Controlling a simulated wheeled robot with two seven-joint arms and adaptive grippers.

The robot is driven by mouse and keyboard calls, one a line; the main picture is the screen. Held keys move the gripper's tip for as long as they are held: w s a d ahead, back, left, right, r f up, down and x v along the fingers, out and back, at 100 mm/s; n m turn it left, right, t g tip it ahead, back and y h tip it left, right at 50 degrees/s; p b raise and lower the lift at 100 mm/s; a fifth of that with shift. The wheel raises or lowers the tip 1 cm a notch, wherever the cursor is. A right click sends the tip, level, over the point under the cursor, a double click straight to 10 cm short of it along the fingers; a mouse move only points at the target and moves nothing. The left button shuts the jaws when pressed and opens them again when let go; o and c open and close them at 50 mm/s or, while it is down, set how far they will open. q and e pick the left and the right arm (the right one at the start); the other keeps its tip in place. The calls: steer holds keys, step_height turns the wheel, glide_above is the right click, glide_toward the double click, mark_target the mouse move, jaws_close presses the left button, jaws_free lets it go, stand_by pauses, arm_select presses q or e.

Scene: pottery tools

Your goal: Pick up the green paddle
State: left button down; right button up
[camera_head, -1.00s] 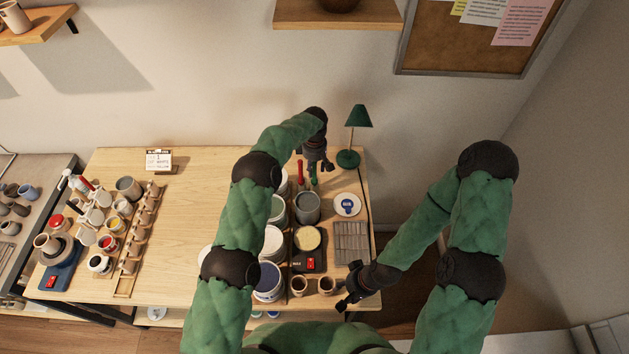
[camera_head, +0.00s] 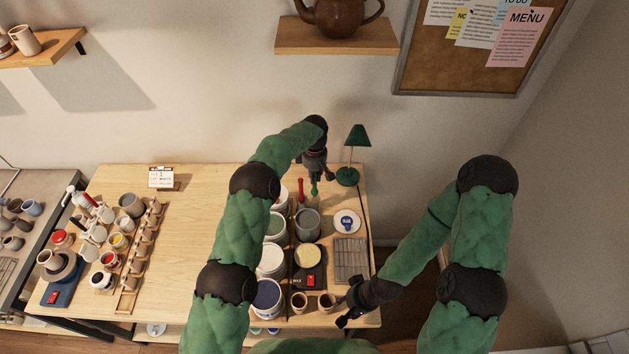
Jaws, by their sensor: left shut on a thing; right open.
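My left gripper (camera_head: 315,177) is at the back right of the wooden table. It is shut on the green paddle (camera_head: 314,189), a small green piece pointing down below the fingers. Much of the paddle is hidden by the gripper or too small to make out. A red handle (camera_head: 300,189) stands just left of it, and a grey pot (camera_head: 307,223) is just in front.
A green lamp (camera_head: 347,176) stands close to the right of my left gripper. A plate (camera_head: 347,222), a grey rack (camera_head: 350,260) and several paint buckets (camera_head: 271,260) crowd the right side. The table's middle (camera_head: 205,230) is clear. A shelf (camera_head: 335,37) hangs above.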

arm_select(q)
step_height(320, 180, up, 8)
steer(key=p, duration=0.4)
steer(key=shift+r, duration=2.55)
arm_select(e)
steer(key=shift+r, duration=2.25)
